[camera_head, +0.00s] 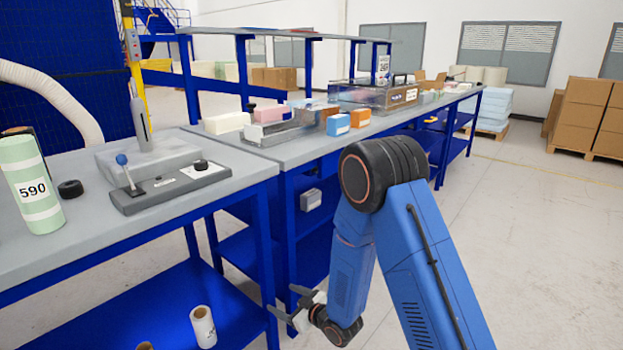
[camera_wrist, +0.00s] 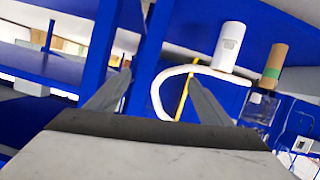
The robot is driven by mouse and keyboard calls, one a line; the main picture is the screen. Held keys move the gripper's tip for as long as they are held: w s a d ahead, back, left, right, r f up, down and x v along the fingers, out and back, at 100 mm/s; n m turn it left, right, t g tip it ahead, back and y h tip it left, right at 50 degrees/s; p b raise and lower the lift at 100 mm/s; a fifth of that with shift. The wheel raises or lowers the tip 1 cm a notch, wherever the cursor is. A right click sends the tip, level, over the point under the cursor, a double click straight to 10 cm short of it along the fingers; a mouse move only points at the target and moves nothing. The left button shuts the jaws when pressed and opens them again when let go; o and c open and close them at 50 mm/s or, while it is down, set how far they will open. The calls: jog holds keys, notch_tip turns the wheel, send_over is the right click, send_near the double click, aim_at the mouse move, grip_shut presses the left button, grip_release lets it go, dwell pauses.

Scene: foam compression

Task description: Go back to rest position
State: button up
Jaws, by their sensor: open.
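My gripper (camera_head: 288,306) hangs low in the head view, below the tabletop and beside the blue bench legs. My blue arm folds down to it from the black elbow joint. In the wrist view my gripper (camera_wrist: 160,95) shows two grey fingers spread wide, with nothing between them. Behind the fingers are blue bench posts, a white curved hose (camera_wrist: 158,92) and a white roll (camera_wrist: 229,47).
The grey-topped bench (camera_head: 235,192) holds a grey lever device (camera_head: 170,187), a green roll marked 590 (camera_head: 31,184) and several foam blocks. A white roll (camera_head: 203,326) stands on the lower blue shelf (camera_head: 165,305). The floor at right is clear, with cardboard boxes (camera_head: 585,105) beyond.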

jog(key=s+d+r+m+h, duration=0.1)
jog(key=d+r+m+h, duration=0.45)
jog(key=d+r, duration=1.35)
jog(key=s+d+r+m+g+h, duration=0.1)
jog(key=s+d+r+m+h, duration=0.1)
jog(key=s+d+r, duration=0.5)
jog(key=s+d+r+m+g+h, duration=0.1)
jog(key=s+d+r+g+h, duration=0.15)
jog(key=s+d, duration=0.7)
jog(key=s+d+r+m+g, duration=0.1)
jog(key=s+d+m, duration=0.1)
jog(key=s, duration=1.7)
jog(key=shift+s+r, duration=0.15)
jog(key=shift+r, duration=0.2)
jog(key=shift+d+m+g, duration=0.1)
jog(key=shift+m+g, duration=0.15)
